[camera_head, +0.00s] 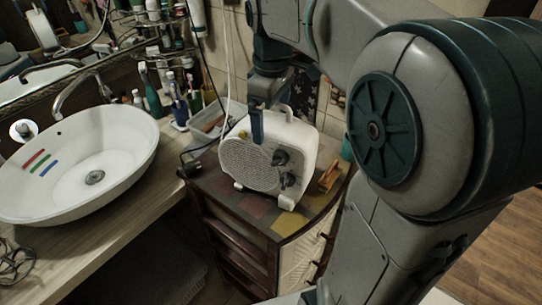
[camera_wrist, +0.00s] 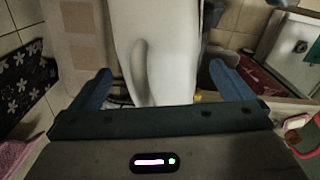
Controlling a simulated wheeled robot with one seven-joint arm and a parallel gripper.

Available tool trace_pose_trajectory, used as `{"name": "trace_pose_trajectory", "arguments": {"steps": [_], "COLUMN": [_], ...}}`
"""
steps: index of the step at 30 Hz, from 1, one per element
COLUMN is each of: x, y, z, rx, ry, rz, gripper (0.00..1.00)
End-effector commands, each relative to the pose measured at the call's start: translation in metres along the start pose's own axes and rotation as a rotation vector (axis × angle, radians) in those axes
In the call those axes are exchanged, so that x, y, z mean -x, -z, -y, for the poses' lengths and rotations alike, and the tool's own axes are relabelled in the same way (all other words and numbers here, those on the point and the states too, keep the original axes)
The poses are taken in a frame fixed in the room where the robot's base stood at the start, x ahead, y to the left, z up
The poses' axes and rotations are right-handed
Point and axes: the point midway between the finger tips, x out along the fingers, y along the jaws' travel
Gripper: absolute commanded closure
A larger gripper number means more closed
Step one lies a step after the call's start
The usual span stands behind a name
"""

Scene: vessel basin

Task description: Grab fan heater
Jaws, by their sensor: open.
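The white fan heater (camera_head: 300,152) stands upright on a small dark wooden cabinet (camera_head: 232,210). Its round front grille and dark knobs face the head camera. My gripper (camera_head: 257,132) points down at the heater's top, and one blue finger shows in front of the grille side. In the wrist view, my gripper (camera_wrist: 160,72) is open with its blue fingers apart. Clear gaps show on both sides. The far finger is hidden in the head view.
A white basin (camera_head: 120,140) with a tap stands on the counter at left. Bottles and toothbrushes (camera_head: 180,105) and a clear tray (camera_head: 212,120) sit behind the heater. A wooden brush-like item (camera_head: 329,177) lies right of the heater. A dark cable runs at its left.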

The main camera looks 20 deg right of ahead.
Motion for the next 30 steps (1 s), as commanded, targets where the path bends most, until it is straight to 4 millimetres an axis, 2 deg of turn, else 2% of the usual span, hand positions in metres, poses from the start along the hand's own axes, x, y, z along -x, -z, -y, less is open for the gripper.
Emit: {"name": "trace_pose_trajectory", "arguments": {"steps": [5, 12, 13, 21, 23, 30], "x": [-0.020, -0.022, -0.022, -0.022, -0.022, -0.020], "y": [0.000, 0.000, 0.000, 0.000, 0.000, 0.001], "z": [0.000, 0.000, 0.000, 0.000, 0.000, 0.000], "rx": [0.000, 0.000, 0.000, 0.000, 0.000, 0.000], "ry": [0.002, -0.001, -0.001, -0.001, -0.001, -0.003], "rz": [0.002, -0.001, -0.001, 0.000, 0.000, -0.003], "gripper": [0.00, 0.00, 0.03, 0.78, 0.93, 0.93]}}
